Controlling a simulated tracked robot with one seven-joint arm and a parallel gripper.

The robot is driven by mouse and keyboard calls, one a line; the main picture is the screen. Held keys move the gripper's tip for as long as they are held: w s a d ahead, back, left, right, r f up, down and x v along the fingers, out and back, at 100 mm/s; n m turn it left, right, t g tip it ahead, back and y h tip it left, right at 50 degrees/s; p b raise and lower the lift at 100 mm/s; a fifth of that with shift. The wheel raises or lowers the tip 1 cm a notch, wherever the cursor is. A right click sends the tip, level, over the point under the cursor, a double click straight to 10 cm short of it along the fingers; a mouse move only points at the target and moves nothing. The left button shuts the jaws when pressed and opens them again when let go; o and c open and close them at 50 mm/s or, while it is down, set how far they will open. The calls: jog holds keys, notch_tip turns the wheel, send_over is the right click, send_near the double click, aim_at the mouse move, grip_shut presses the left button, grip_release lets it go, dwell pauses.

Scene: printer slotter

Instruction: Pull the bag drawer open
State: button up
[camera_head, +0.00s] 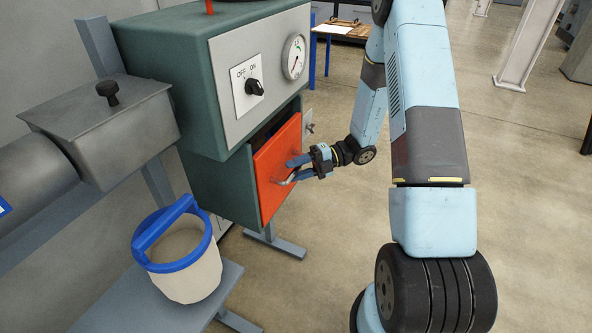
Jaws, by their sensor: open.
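The drawer (266,181) has a flat orange-red front and sits in the lower part of the green machine (168,67). A dark gap shows along the top of its front, so it stands slightly out from the housing. A pale metal handle (285,182) is on the front. My gripper (294,168) is at the handle, with its blue fingers open on either side of it. I cannot tell whether the fingers touch the handle. The inside of the drawer is hidden.
A white bucket with a blue rim (189,272) stands on a grey shelf (113,309) at the lower left. A grey lidded hopper (112,128) is above it. A gauge (294,57) and an OFF/ON knob (255,87) sit above the drawer.

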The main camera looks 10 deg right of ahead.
jog(key=shift+a, duration=0.15)
grip_shut()
dwell(0.4)
jog(key=shift+s+f, duration=0.1)
